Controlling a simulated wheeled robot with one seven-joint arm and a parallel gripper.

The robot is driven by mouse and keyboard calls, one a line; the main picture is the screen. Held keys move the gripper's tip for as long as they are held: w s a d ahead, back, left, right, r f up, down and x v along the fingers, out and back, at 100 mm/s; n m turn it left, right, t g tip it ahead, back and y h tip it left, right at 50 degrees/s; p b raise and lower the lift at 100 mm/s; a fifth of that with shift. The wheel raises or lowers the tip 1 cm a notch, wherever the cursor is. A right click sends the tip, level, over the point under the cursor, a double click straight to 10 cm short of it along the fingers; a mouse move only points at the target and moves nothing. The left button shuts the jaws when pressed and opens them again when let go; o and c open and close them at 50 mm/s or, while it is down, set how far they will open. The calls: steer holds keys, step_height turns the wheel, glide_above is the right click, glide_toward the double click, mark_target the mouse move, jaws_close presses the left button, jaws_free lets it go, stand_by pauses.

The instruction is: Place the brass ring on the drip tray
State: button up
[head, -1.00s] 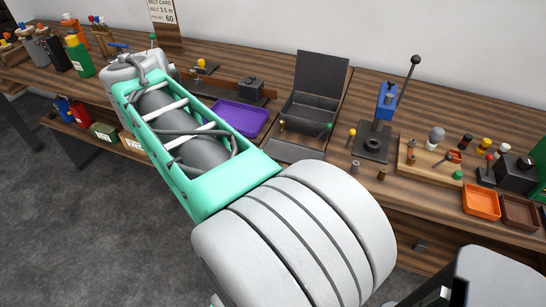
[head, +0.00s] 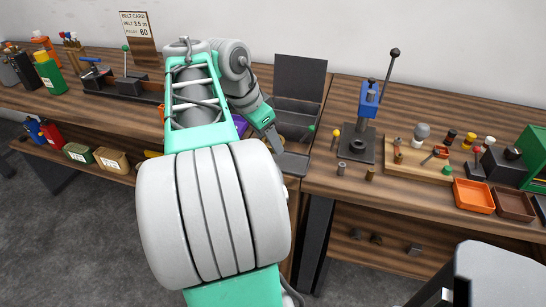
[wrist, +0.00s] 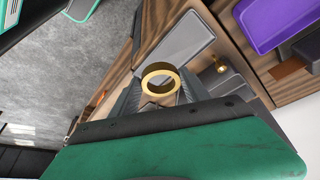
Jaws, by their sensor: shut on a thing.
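My gripper (wrist: 158,92) is shut on the brass ring (wrist: 160,93) and holds it between the fingertips, its opening facing the wrist camera. In the head view my gripper (head: 276,141) is over the bench in front of the dark open-lidded box; the ring is too small to make out well there. Behind the ring in the wrist view is a flat grey tray (wrist: 188,33), which shows in the head view (head: 290,165) near the bench's front edge. A purple tray (wrist: 272,22) lies farther off, mostly hidden by my arm in the head view. I cannot tell which is the drip tray.
The open-lidded box (head: 300,78) stands behind my gripper. To the right are a blue lever press (head: 369,100), a wooden board (head: 405,168) with small parts, an orange tray (head: 473,196) and a brown tray (head: 515,205). Small posts stand near the front edge.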

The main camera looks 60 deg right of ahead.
steer(key=d+f, duration=0.2)
steer(key=f, duration=0.1)
steer(key=d+f, duration=0.1)
steer(key=f, duration=0.1)
steer(key=shift+w+d+b, duration=0.3)
steer(key=shift+d+b, duration=0.1)
steer(key=shift+f+b, duration=0.35)
steer(key=shift+f, duration=1.05)
steer(key=shift+f, duration=0.1)
steer(key=shift+f, duration=0.15)
steer(key=o, duration=1.2)
